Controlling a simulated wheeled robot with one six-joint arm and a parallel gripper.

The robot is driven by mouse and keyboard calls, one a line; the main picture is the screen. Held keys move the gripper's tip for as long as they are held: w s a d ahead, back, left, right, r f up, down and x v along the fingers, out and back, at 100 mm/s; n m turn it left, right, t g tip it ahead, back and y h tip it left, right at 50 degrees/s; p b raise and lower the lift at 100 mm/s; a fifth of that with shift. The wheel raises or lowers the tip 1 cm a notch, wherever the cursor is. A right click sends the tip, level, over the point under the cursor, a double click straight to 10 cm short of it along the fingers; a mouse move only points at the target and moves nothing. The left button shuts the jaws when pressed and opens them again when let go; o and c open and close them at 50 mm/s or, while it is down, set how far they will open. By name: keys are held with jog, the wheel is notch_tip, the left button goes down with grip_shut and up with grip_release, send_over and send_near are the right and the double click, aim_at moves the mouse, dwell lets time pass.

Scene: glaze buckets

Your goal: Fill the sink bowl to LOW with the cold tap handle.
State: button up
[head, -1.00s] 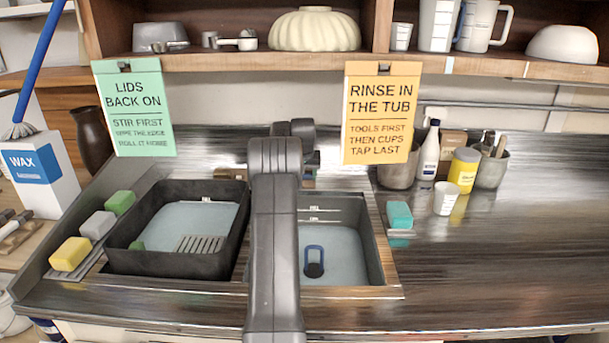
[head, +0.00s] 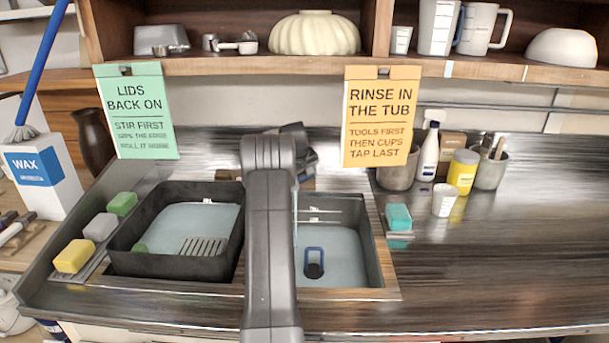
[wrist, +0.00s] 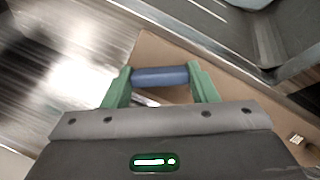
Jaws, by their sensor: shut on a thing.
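The sink bowl (head: 374,245) is the grey right-hand basin in the head view. Two pale marks show on its back wall; their lettering is too blurred to read now. The pale blue surface (head: 342,242) in it meets the back wall just below the lower mark. A thin stream of water (head: 296,205) falls at its left side, beside my arm. A dark stopper with a blue loop (head: 314,262) stands in the bowl. In the wrist view, my gripper (wrist: 160,78) has its green fingers at both ends of the blue cold tap handle (wrist: 160,76), shut on it. My arm hides the tap in the head view.
A dark tub (head: 170,264) with bluish water and a grate fills the left basin. Sponges (head: 73,257) lie left of it. A teal sponge (head: 398,216), bottles and cups stand right of the bowl. Two hanging signs (head: 381,120) are behind.

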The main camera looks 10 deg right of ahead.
jog(key=shift+n+h, duration=0.4)
jog(key=shift+n, duration=1.5)
jog(key=shift+t, duration=0.3)
jog(key=o, duration=1)
